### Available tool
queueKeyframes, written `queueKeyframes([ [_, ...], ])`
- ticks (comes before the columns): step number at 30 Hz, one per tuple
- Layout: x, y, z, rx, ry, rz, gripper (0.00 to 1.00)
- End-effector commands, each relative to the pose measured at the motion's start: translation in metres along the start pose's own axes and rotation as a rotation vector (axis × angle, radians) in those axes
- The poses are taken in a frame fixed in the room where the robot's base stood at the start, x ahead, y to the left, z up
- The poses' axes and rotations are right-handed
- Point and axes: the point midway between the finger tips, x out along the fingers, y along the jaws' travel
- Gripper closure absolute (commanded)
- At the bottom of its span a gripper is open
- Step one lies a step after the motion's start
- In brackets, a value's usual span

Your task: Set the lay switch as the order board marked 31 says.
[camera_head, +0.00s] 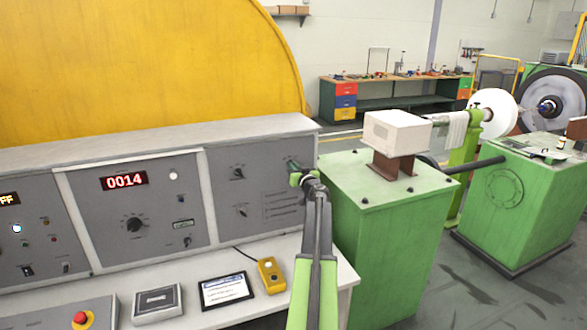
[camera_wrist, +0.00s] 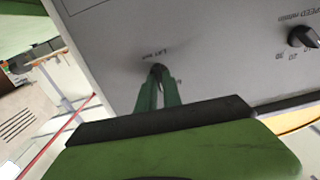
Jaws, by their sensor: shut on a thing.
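My gripper (camera_head: 297,173) reaches the right part of the grey control panel (camera_head: 262,187). In the wrist view my gripper (camera_wrist: 158,76) has its two green fingers close together on a small dark switch (camera_wrist: 157,68). A short label above this switch seems to read "LAY". The fingers hide most of the switch, so I cannot tell which way it points. I cannot make out a board marked 31 in either view.
Another dark knob (camera_wrist: 302,37) with a speed scale sits on the same panel. On the white desk are a tablet (camera_head: 226,290), a yellow box (camera_head: 270,275) with a cable, and a red button (camera_head: 82,318). A green machine block (camera_head: 375,240) stands close at right.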

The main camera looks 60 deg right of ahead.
Motion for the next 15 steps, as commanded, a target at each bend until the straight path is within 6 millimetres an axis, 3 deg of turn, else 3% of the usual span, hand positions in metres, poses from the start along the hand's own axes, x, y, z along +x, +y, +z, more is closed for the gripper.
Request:
queueKeyframes([
  [15,0.0013,0.0003,-0.0003,0.401,0.001,-0.002,1.0],
])
